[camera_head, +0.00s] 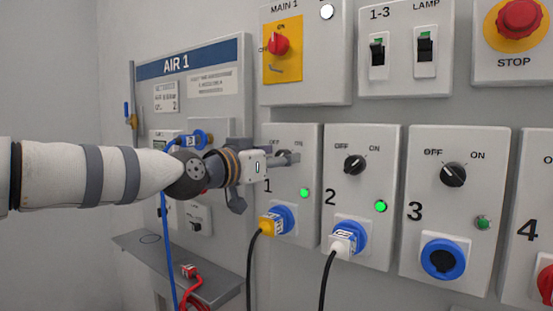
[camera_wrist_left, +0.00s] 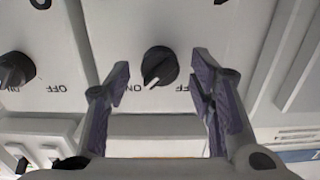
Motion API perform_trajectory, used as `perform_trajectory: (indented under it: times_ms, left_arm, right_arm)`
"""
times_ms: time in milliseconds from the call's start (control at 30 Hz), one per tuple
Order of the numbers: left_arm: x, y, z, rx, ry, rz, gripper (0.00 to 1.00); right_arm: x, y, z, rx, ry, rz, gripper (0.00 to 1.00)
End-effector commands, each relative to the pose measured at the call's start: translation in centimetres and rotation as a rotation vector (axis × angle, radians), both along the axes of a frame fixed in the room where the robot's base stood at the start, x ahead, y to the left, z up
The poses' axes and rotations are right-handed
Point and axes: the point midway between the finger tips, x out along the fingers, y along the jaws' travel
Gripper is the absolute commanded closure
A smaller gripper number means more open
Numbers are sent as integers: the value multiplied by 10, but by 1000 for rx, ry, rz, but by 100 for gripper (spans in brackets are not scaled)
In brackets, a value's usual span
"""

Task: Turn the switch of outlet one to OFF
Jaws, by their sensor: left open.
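The outlet one box (camera_head: 310,225) is on the wall with a lit green lamp (camera_head: 304,193). My left gripper (camera_head: 288,159) is in front of its upper part and mostly hides the switch in the head view. In the left wrist view, turned upside down, the black round switch (camera_wrist_left: 158,66) shows between the two open fingers of my left gripper (camera_wrist_left: 160,76), with space on both sides. Its white mark points down and slightly left, toward the ON side. The label at its right is partly covered by a finger. My right gripper is not in view.
Outlet two (camera_head: 338,190) and outlet three (camera_head: 420,205) are to the right. The MAIN 1 box (camera_head: 325,75) is above. The AIR 1 panel (camera_head: 225,110) and a grey shelf (camera_head: 140,255) are at left.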

Motion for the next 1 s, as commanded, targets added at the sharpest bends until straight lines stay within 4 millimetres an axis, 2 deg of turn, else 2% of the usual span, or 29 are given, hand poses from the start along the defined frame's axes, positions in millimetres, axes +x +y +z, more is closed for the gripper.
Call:
perform_trajectory:
  times_ms: [167,300,367,400,767,1000]
  left_arm:
    - [0,0,0,0,0,0,51]
    - [0,0,0,0,0,0,82]
    - [0,0,0,0,0,0,96]
    - [0,0,0,0,0,0,99]
    - [0,0,1,-45,32,-1,99]
    - [0,1,1,-180,130,0,99]
  right_arm:
    - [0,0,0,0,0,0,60]
    - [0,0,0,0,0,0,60]
    - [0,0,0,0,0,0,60]
    - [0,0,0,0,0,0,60]
    - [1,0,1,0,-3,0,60]
    - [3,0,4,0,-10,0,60]
